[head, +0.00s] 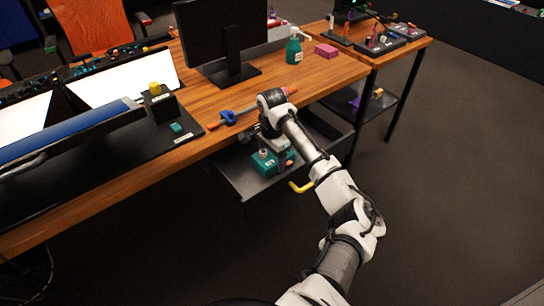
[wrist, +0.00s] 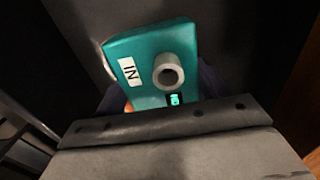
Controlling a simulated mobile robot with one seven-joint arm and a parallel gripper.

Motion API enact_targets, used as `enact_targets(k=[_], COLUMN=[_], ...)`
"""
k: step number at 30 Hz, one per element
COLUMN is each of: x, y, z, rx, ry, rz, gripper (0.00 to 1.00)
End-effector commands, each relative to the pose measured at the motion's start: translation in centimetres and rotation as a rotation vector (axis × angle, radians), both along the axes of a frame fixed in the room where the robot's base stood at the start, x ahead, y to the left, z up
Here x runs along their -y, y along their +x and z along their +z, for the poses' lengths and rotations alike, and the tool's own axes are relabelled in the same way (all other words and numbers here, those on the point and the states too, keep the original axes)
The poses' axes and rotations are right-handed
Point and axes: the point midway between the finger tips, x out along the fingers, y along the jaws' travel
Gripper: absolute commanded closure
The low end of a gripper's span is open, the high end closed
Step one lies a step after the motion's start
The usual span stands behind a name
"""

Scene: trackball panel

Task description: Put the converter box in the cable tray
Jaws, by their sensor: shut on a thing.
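The converter box (head: 264,164) is a teal box with a pale round socket on top, at the grey cable tray (head: 238,184) under the desk's front edge. My gripper (head: 277,153) is shut on it from above. In the wrist view the converter box (wrist: 188,48) shows a white "IN" label, the round grey socket and a small lit green display. It looks tilted there. In the head view the box overlaps the tray; I cannot tell whether it touches the tray floor. The fingertips are mostly hidden.
The wooden desk edge (head: 215,143) is close to my arm. A blue clamp-like thing (head: 229,117) lies on the desk near my wrist. A yellow hook (head: 301,187) sticks out right of the tray. A monitor (head: 222,35), green spray bottle (head: 294,46) and pink block (head: 326,51) stand farther back.

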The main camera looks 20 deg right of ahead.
Motion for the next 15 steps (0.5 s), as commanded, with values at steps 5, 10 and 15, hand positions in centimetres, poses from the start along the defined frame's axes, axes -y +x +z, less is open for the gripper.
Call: enact_targets(k=[5, 10, 15], x=[0.02, -0.03, -0.01], y=[0.03, 0.02, 0.02], z=[-0.04, -0.29, -0.35], rx=[0.002, 0.001, 0.001], ry=[0.000, 0.000, 0.000], rz=[0.000, 0.000, 0.000], gripper=[0.54, 0.54, 0.08])
